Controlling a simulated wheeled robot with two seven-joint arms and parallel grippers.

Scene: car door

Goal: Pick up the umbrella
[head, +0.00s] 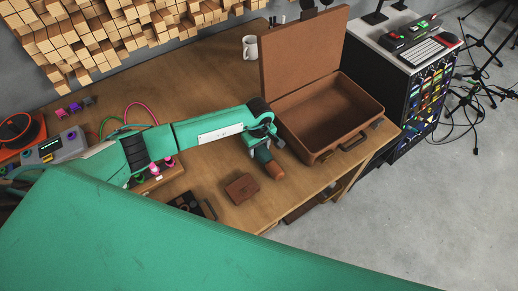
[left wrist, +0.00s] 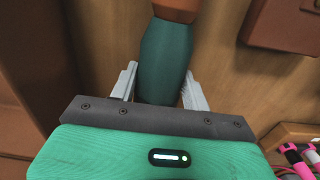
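The umbrella is folded, with a dark teal body and a brown end. In the head view the umbrella (head: 265,157) lies on the wooden table in front of the open suitcase. My left gripper (head: 262,145) is over its teal part. In the left wrist view the umbrella (left wrist: 165,60) runs between the two grey fingers of my left gripper (left wrist: 160,85), one on each side. A thin gap shows on the left side, so the gripper looks open around it. The umbrella's far end is hidden under the gripper. My right gripper is not in view.
An open brown suitcase (head: 330,110) stands just behind and right of the umbrella. A brown wallet (head: 242,188) lies to its left, near the table's front edge. A white mug (head: 250,47) stands at the back. Devices and cables crowd the table's left side.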

